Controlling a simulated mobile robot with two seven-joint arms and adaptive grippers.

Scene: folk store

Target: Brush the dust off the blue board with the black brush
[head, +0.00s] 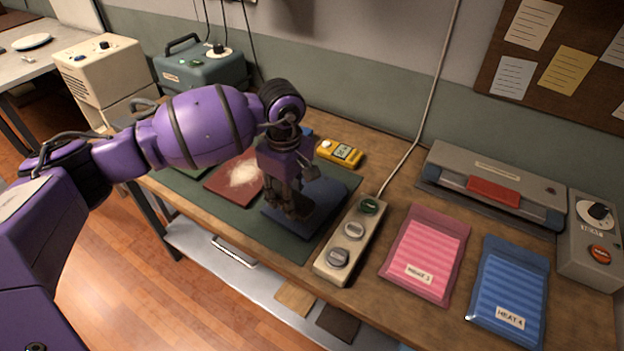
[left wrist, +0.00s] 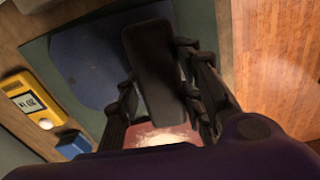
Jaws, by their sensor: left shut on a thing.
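The blue board (head: 330,196) lies on a dark green mat (head: 262,231); it also shows in the left wrist view (left wrist: 80,62). My left gripper (head: 291,204) is over it, shut on the black brush (left wrist: 160,72), a dark block-like shape between the fingers. The brush overlaps the board in both views; I cannot tell whether it touches. A red board (head: 222,184) lies left of the blue board with a pale dust patch (head: 244,174) on it. I see no dust on the visible part of the blue board; some is hidden by gripper and brush. My right gripper is out of view.
A yellow meter (head: 340,152) lies behind the blue board and a switch strip (head: 335,262) right of it. A pink pack (head: 428,250), a blue pack (head: 508,285) and a grey machine (head: 495,178) are further right. A small blue block (left wrist: 72,144) lies near the meter.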

